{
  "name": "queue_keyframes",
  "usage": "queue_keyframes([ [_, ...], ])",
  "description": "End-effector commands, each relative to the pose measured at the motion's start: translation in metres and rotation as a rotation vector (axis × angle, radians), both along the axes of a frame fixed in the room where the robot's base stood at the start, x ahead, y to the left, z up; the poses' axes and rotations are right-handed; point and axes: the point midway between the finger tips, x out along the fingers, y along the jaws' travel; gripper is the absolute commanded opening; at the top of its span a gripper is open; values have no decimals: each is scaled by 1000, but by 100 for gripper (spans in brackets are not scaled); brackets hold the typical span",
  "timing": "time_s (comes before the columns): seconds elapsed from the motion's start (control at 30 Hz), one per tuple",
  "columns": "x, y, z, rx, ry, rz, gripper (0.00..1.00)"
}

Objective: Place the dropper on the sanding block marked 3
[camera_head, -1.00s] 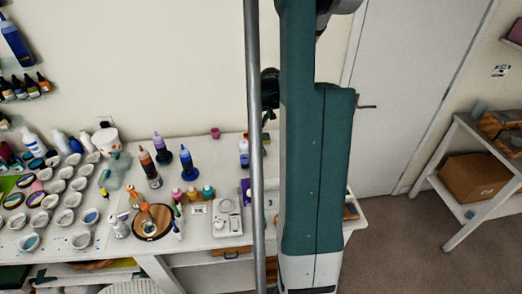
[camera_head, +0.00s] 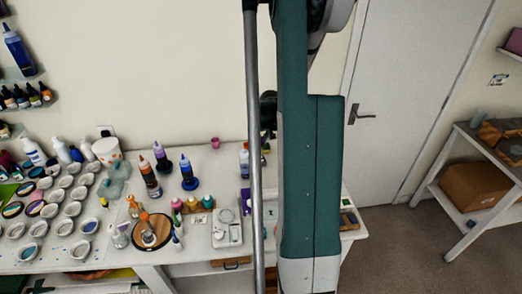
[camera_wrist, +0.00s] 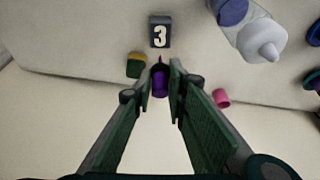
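The sanding block marked 3 (camera_wrist: 160,31) is a small dark grey block with a white numeral, on the white table in the wrist view, ahead of my fingertips. My gripper (camera_wrist: 161,84) has its two green fingers close together around a purple piece with a dark pointed tip, which looks like the dropper (camera_wrist: 160,83). The dropper's tip points toward the block and appears apart from it. Its height above the table is hard to tell. In the head view my arm and a pole hide the gripper, dropper and block.
A yellow and dark green block (camera_wrist: 136,66) lies close left of the fingertips, and a pink cup (camera_wrist: 221,97) lies to the right. A white bottle (camera_wrist: 258,38) stands right of the numbered block. Bottles, cups and a white scale (camera_head: 227,232) crowd the table's left side.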

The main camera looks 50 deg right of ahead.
Motion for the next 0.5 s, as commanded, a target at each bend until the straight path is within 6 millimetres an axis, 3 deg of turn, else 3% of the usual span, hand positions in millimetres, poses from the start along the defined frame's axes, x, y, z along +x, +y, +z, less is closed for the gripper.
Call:
queue_keyframes([
  [0.2, 0, 0, -16, 0, 0, 0, 11],
  [0.5, 0, 0, -17, 0, 0, 0, 11],
])
